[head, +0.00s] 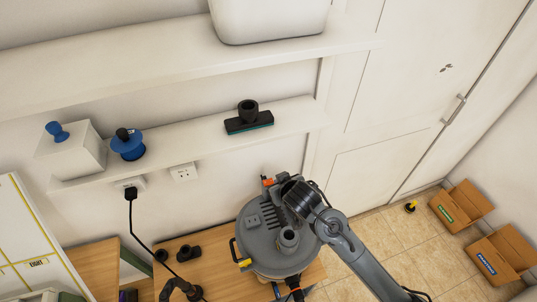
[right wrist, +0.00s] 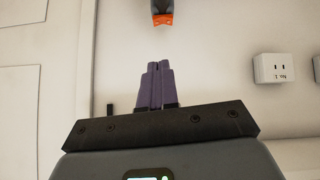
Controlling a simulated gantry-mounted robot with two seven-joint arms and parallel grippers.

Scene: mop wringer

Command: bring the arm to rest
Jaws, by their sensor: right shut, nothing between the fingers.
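My right arm (head: 345,245) comes in from the lower right of the head view. Its dark wrist (head: 302,198) is over the grey round machine (head: 258,238), and I cannot tell there whether they touch. In the right wrist view my right gripper (right wrist: 158,66) has its purple fingers together, with nothing between them. A dark part with an orange tip (right wrist: 163,19) shows ahead, apart from the fingertips. In the head view the fingers are hidden. My left gripper is not in view.
The machine stands on a wooden surface (head: 222,262) with black fittings (head: 188,253). A shelf (head: 190,150) holds a black floor nozzle (head: 248,118) and a blue reel (head: 128,145). Wall outlets (head: 183,172) are below. Cardboard boxes (head: 460,205) lie on the tiled floor at right.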

